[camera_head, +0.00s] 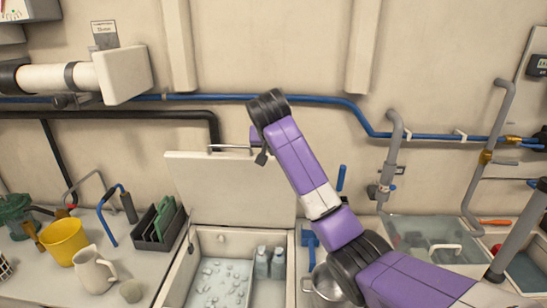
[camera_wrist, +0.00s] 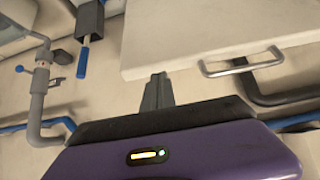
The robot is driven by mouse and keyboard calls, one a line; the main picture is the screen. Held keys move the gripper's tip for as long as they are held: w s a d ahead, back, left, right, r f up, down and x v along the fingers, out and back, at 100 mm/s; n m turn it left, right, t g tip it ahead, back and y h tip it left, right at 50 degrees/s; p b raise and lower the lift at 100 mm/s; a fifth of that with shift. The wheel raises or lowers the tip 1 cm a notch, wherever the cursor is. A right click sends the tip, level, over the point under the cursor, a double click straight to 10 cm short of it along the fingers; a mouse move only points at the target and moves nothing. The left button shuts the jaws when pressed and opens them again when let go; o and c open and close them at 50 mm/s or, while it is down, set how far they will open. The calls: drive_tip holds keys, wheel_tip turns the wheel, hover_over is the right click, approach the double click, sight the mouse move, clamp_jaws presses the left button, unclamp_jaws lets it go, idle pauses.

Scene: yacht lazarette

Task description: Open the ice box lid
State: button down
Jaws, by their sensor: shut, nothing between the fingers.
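The ice box lid (camera_head: 228,190) is a cream panel standing raised, nearly upright, at the back of the ice box (camera_head: 185,268). The box is open, with ice cubes and two grey bottles visible inside. The lid's metal bar handle (camera_head: 230,147) runs along its top edge. My gripper (camera_head: 261,158) is beside the handle, to its right, at the lid's upper edge. In the wrist view the fingers (camera_wrist: 157,92) are shut and empty, close to the edge of the lid (camera_wrist: 200,40) and apart from the handle (camera_wrist: 240,63). Whether they touch the lid I cannot tell.
A yellow bucket (camera_head: 63,240), a white jug (camera_head: 93,268) and a dark rack (camera_head: 158,225) stand left of the box. A pot (camera_head: 325,284) and a clear-lidded bin (camera_head: 430,238) are to the right. Blue pipes (camera_head: 310,98) cross the wall behind.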

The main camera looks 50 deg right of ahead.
drive_tip(key=v, duration=0.5)
drive_tip(key=shift+s+a+r+b, duration=0.1)
drive_tip(key=shift+r+b, duration=0.1)
drive_tip(key=shift+b, duration=0.2)
